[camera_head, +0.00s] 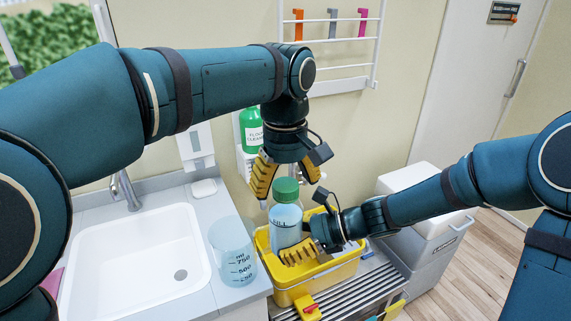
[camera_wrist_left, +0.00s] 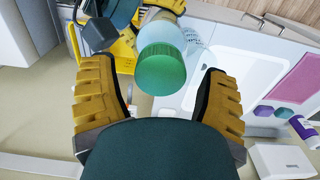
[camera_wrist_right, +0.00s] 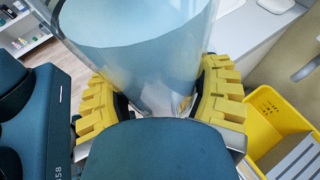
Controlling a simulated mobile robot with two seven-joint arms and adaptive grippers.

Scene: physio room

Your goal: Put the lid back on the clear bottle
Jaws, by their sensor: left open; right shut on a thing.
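The clear bottle (camera_head: 285,226) with pale blue contents stands upright above the yellow crate in the head view. The green lid (camera_head: 286,188) sits on its top; I cannot tell how tightly. My left gripper (camera_head: 288,192) is open above the bottle, its fingers pointing down on either side of the lid. In the left wrist view the lid (camera_wrist_left: 161,70) shows between the spread fingers, with a gap on each side. My right gripper (camera_head: 303,250) is shut on the lower part of the bottle. In the right wrist view the bottle (camera_wrist_right: 135,50) fills the space between the fingers.
The yellow crate (camera_head: 347,270) stands under the bottle on a ribbed surface. A clear graduated beaker (camera_head: 230,262) stands left of it, beside the white sink (camera_head: 130,262). A green-and-white cleaner bottle (camera_head: 250,128) is behind my left gripper. A grey-white bin (camera_head: 432,240) stands to the right.

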